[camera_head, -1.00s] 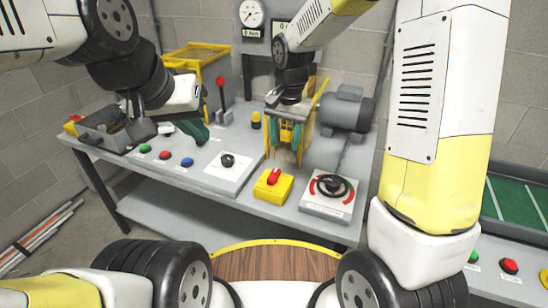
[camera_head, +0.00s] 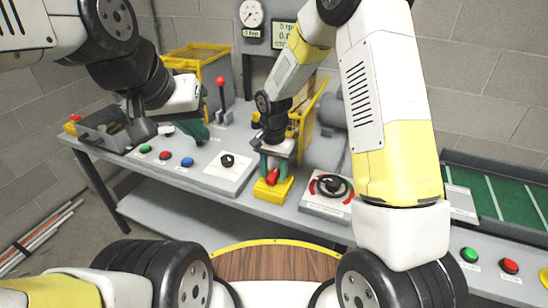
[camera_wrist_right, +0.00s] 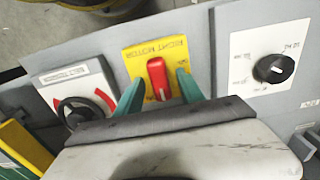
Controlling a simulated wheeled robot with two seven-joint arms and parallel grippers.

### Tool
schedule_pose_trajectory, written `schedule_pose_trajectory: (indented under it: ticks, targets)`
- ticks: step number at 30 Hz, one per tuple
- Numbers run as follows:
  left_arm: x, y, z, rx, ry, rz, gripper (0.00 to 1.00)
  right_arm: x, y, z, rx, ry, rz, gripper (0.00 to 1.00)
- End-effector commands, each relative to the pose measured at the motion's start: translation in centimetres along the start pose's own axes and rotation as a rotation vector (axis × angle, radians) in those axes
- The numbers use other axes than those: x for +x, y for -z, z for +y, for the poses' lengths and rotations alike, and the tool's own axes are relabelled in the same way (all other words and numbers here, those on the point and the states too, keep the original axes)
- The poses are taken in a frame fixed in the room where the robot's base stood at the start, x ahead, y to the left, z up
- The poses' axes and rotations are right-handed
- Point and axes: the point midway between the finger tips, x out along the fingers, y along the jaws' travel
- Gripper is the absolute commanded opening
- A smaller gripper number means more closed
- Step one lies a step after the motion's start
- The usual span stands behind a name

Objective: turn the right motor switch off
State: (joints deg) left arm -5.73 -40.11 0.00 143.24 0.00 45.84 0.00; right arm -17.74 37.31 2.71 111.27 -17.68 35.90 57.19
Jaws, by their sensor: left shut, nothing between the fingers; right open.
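The right motor switch is a red handle (camera_head: 272,176) on a yellow box (camera_head: 270,192) at the front of the grey bench. In the right wrist view the red handle (camera_wrist_right: 157,79) stands lengthwise up the picture on a yellow plate (camera_wrist_right: 135,58) lettered "RIGHT MOTOR". My right gripper (camera_head: 274,167) is open above the box. Its green fingers (camera_wrist_right: 159,88) lie on either side of the handle; I cannot tell whether they touch it. My left gripper (camera_head: 186,128) is shut and empty over the bench's left part.
A black knob on a white plate (camera_head: 232,173) is left of the yellow box. A black handwheel on a white panel (camera_head: 328,190) is right of it. Green, red and blue buttons (camera_head: 166,156) line the bench's left front. A grey tray (camera_head: 98,124) is at far left.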

Motion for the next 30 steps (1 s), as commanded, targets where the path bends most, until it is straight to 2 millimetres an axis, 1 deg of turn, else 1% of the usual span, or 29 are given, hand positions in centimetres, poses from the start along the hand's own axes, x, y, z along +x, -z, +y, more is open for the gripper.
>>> schedule_pose_trajectory:
  ticks: [6, 8, 9, 11, 13, 23, 30]
  targets:
    - [0.00, 0.00, 0.00, 0.000, 0.000, 0.000, 0.00, 0.04, 0.00, 0.01, 0.000, 0.000, 0.000, 0.45]
    - [0.00, 0.00, 0.00, 0.000, 0.000, 0.000, 0.00, 0.03, 0.00, 0.01, 0.000, 0.000, 0.000, 0.34]
    - [0.00, 0.00, 0.00, 0.000, 0.000, 0.000, 0.00, 0.03, 0.00, 0.01, 0.000, 0.000, 0.000, 0.26]
    - [0.00, 0.00, 0.00, 0.000, 0.000, 0.000, 0.00, 0.02, -0.01, 0.01, 0.000, 0.000, 0.000, 0.14]
    - [0.00, 0.00, 0.00, 0.000, 0.000, 0.000, 0.00, 0.02, -0.01, 0.00, 0.000, 0.000, 0.000, 0.00]
    - [0.00, 0.00, 0.00, 0.000, 0.000, 0.000, 0.00, -0.01, -0.01, -0.01, -0.020, 0.000, 0.000, 0.00]
    - [0.00, 0.00, 0.00, 0.000, 0.000, 0.000, 0.00, -0.02, -0.02, -0.02, -0.132, 0.000, 0.000, 0.00]
